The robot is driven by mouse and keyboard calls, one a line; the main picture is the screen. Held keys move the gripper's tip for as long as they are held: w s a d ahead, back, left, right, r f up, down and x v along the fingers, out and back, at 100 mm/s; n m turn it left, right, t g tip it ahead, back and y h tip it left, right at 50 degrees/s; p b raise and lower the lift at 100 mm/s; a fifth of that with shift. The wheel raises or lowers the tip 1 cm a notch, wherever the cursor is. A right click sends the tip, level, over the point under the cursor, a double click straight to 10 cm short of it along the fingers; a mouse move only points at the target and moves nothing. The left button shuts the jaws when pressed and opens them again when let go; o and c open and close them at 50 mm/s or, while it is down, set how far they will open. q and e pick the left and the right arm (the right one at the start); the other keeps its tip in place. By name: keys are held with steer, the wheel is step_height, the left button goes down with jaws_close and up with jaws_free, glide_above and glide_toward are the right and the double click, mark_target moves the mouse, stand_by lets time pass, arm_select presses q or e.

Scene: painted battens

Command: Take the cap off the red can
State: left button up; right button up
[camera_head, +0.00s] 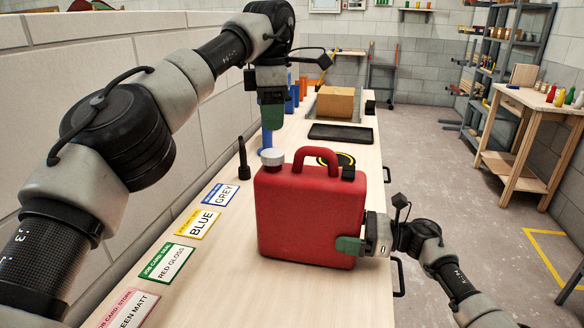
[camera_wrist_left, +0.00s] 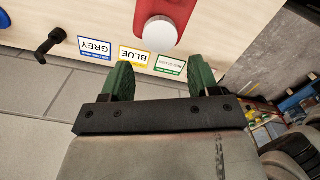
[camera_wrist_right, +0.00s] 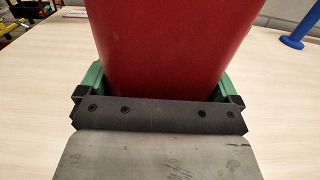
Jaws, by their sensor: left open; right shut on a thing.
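The red can (camera_head: 310,215) stands upright on the wooden bench, its handle arching over the top. A pale grey round cap (camera_head: 272,157) sits on the can's top left corner; it also shows in the left wrist view (camera_wrist_left: 160,32). My left gripper (camera_head: 271,122) is open and empty, pointing down above and slightly behind the cap, apart from it. My right gripper (camera_head: 352,246) is shut on the lower right side of the can; in the right wrist view, green fingers lie on both sides of the can (camera_wrist_right: 160,45).
Job cards (camera_head: 195,223) lie along the left bench edge beside the wall. A black stand-like tool (camera_head: 242,165) and a blue post (camera_head: 266,138) stand behind the can. A black tray (camera_head: 340,132) and a cardboard box (camera_head: 338,102) are further back.

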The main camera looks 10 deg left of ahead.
mark_target(272, 153)
arm_select(q)
steer(key=m, duration=0.5)
steer(key=shift+m, duration=0.3)
steer(key=m, duration=1.6)
steer(key=shift+f+m, duration=0.4)
steer(key=shift+f, duration=3.6)
